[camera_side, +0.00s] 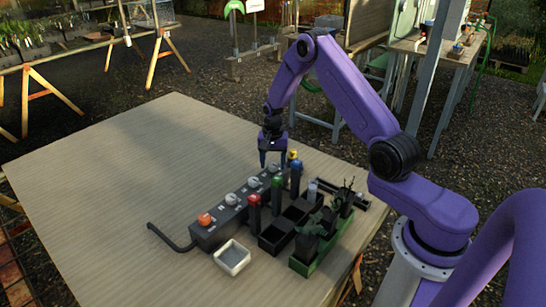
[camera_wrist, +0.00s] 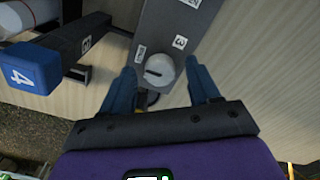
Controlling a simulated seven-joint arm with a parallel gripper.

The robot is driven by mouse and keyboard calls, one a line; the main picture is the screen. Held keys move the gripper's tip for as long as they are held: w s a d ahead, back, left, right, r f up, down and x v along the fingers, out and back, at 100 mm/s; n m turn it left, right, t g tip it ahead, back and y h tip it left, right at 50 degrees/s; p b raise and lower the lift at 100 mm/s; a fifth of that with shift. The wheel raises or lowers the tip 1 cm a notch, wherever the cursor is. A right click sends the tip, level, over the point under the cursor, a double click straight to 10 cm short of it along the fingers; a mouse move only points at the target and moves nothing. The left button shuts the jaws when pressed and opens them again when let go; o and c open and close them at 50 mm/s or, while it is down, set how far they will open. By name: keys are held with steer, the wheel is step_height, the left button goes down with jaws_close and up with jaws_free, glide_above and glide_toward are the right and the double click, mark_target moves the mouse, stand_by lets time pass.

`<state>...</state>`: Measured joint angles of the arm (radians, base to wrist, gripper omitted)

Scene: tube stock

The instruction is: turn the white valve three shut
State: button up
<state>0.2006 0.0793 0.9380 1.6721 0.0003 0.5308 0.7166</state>
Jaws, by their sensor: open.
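My gripper (camera_side: 273,163) is over the far end of the grey valve block (camera_side: 217,234), pointing down. In the wrist view its two blue fingers (camera_wrist: 160,80) are apart, one on each side of a round white valve knob (camera_wrist: 160,70). The knob has a dark mark toward its left side. A small label that looks like a 3 (camera_wrist: 179,41) is just beyond the knob, with another small label (camera_wrist: 140,53) to its upper left. I cannot tell whether the fingers touch the knob. Other white knobs (camera_side: 231,199) (camera_side: 253,183) and an orange knob (camera_side: 205,218) line the block nearer the camera.
A blue-topped post marked 4 (camera_wrist: 28,67) stands left of the fingers. Red (camera_side: 254,199) and green (camera_side: 277,182) topped posts stand beside the block. A white square dish (camera_side: 232,244) and a green tray (camera_side: 302,265) are nearer. The table's left side (camera_side: 120,165) is clear.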

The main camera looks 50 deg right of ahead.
mark_target(273, 165)
step_height(273, 165, up, 17)
steer(key=shift+r, duration=0.2)
stand_by(0.3)
steer(key=s+a+r+n, duration=0.2)
steer(key=s+a+n, duration=0.35)
steer(key=a, duration=0.35)
steer(key=s+a+r+n, duration=0.3)
steer(key=s+a+n, duration=0.25)
steer(key=a, duration=0.35)
steer(key=s+a+n, duration=0.1)
steer(key=s+n, duration=1.2)
steer(key=s, duration=1.2)
steer(key=shift+a+f, duration=0.15)
steer(key=shift+f, duration=0.2)
